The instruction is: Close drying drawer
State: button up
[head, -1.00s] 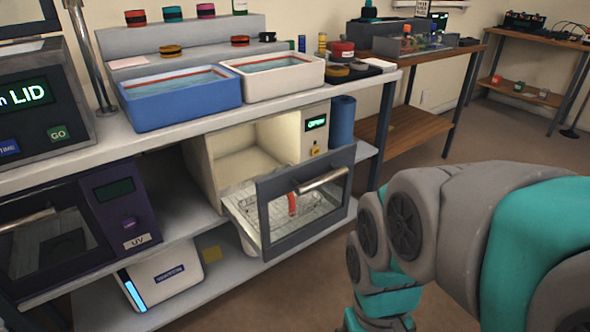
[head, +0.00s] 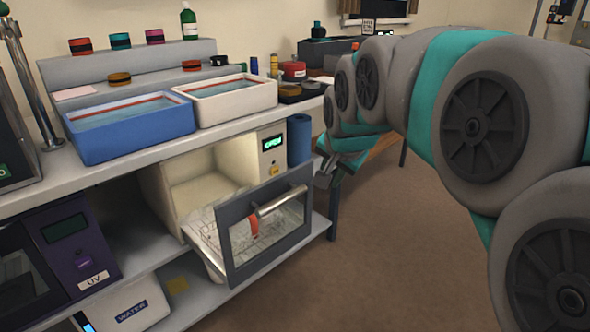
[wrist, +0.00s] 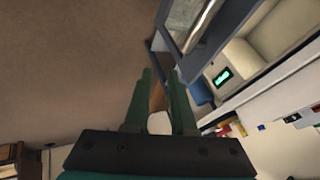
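The drying drawer (head: 231,252) is pulled out of the cream dryer box (head: 165,194) on the lower shelf. It has a dark-framed clear front with a metal bar handle (head: 283,196). A wire rack with a red-orange item (head: 251,226) shows inside through the front. The dryer's green display (head: 272,142) reads OPEN. My gripper (head: 322,180) hangs just right of the drawer front, apart from it. In the wrist view, my gripper's two green fingers (wrist: 160,75) are spread with nothing between them, and the drawer handle (wrist: 203,24) is beyond them to the upper right.
A blue tub (head: 130,127) and a white tub (head: 225,100) of liquid stand on the bench above. A blue roll (head: 299,140) stands right of the dryer. A purple UV unit (head: 72,240) is at left. The floor (head: 400,250) before the drawer is clear.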

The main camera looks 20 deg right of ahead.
aim_at(310, 182)
jog(key=shift+w+d+r+m, duration=0.45)
jog(key=shift+w+r, duration=0.1)
jog(key=shift+w, duration=0.1)
jog(key=shift+c, duration=0.7)
jog(key=shift+w+d+t, duration=0.1)
jog(key=shift+w+t, duration=0.15)
jog(key=shift+t, duration=0.05)
jog(key=shift+c, duration=0.7)
jog(key=p+x, duration=0.1)
jog(key=x, duration=0.9)
jog(key=shift+r, duration=0.1)
grip_shut()
jog(key=shift+w+a+r+p, duration=0.1)
jog(key=shift+w+a, duration=0.2)
jog(key=shift+w, duration=0.25)
jog(key=shift+w+a+p, duration=0.15)
jog(key=shift+w+a, duration=0.15)
jog(key=shift+w, duration=0.25)
jog(key=shift+w+a+p, duration=0.1)
jog(key=shift+w+a, duration=0.2)
jog(key=shift+w, duration=0.2)
jog(key=shift+w, duration=0.1)
jog(key=w+a, duration=0.4)
jog(key=w, duration=0.4)
jog(key=w+a+b, duration=0.1)
jog(key=w+a, duration=0.4)
jog(key=w, duration=0.4)
jog(key=shift+w, duration=0.2)
